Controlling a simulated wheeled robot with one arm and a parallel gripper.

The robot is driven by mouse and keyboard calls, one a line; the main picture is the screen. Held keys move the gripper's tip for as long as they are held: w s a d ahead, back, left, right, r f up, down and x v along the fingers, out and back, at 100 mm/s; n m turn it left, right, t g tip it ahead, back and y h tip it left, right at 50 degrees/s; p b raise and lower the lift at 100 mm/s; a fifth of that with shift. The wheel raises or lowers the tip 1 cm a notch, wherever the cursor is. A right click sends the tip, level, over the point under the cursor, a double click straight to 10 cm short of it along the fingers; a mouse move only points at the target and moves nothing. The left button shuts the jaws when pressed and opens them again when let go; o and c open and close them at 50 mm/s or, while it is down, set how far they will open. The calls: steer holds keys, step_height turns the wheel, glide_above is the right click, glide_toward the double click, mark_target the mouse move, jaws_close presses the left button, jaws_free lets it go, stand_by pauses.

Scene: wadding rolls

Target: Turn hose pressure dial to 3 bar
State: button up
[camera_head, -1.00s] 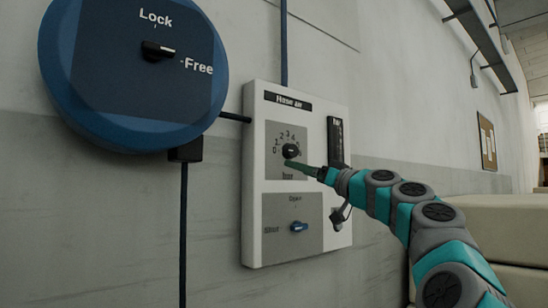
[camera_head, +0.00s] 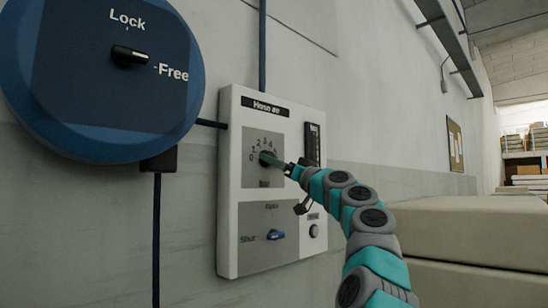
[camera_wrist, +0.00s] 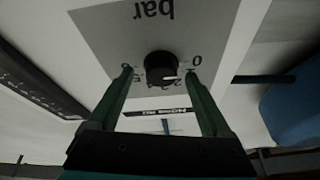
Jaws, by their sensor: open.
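The pressure dial is a small black knob (camera_head: 265,158) on a grey plate marked 0 to 5 and "bar", on the white hose panel (camera_head: 229,205). In the wrist view the knob (camera_wrist: 160,62) appears upside down, between the green fingertips. A pale mark shows on its lower right edge; I cannot tell which number it points to. My gripper (camera_wrist: 160,75) is open, one finger on each side of the knob. Gaps show between knob and fingers. In the head view my gripper (camera_head: 272,160) partly covers the dial.
A blue valve switch (camera_head: 276,235) sits below on the panel. A large blue disc (camera_head: 90,105) marked Lock and Free stands out from the wall at the left. A dark gauge strip (camera_head: 312,144) is right of the dial. Pale blocks (camera_head: 470,225) stand at right.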

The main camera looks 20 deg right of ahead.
steer(key=shift+w+a+r, duration=0.15)
steer(key=shift+w+r, duration=0.15)
steer(key=shift+w, duration=0.05)
jaws_close()
stand_by(0.7)
